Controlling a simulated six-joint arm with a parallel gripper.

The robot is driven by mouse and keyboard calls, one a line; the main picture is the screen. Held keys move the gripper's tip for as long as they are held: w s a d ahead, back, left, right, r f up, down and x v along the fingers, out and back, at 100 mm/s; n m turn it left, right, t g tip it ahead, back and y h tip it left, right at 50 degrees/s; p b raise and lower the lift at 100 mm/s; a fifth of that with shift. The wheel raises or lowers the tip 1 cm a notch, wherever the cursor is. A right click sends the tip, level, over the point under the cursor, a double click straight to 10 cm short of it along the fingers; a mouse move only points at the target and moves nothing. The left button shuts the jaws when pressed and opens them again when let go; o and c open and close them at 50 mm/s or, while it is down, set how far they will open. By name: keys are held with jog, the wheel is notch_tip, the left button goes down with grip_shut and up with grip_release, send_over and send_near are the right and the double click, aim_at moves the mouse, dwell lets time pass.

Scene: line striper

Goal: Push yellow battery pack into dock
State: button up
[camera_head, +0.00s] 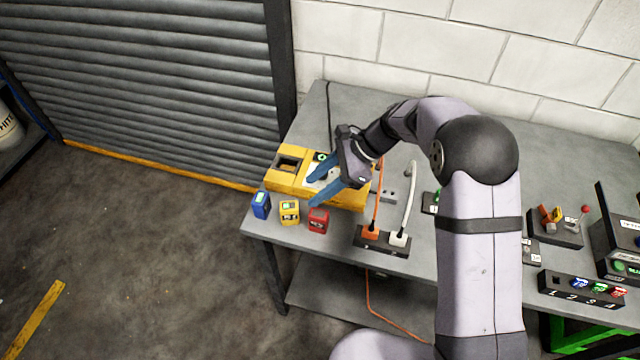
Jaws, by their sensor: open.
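The yellow battery pack (289,212) stands upright near the front left edge of the table, between a blue pack (261,204) and a red pack (318,220). A yellow dock unit (284,180) lies behind the packs, with a dark rectangular opening at its left end and a small green light near its middle. My gripper (317,189) is open, its two blue fingers reaching left over the dock unit's right part. The fingers are behind and to the right of the yellow pack and apart from it.
A power strip (383,241) with an orange plug and a white plug stands right of the packs, cables rising from it. Farther right are a lever panel (555,228) and a numbered button box (581,289).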

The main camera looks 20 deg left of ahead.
aim_at(294, 205)
jog(key=b+x, duration=0.4)
jog(key=x, duration=0.1)
jog(key=shift+f, duration=0.3)
jog(key=shift+b+x, duration=0.55)
jog(key=shift+x, duration=1.3)
jog(key=shift+a+r, duration=0.1)
jog(key=shift+a, duration=0.05)
jog(key=c, duration=1)
jog(key=shift+c, duration=0.4)
jog(key=shift+r+p, duration=0.75)
jog(key=shift+p, duration=0.15)
jog(key=shift+r+p, duration=1.6)
jog(key=shift+r, duration=0.2)
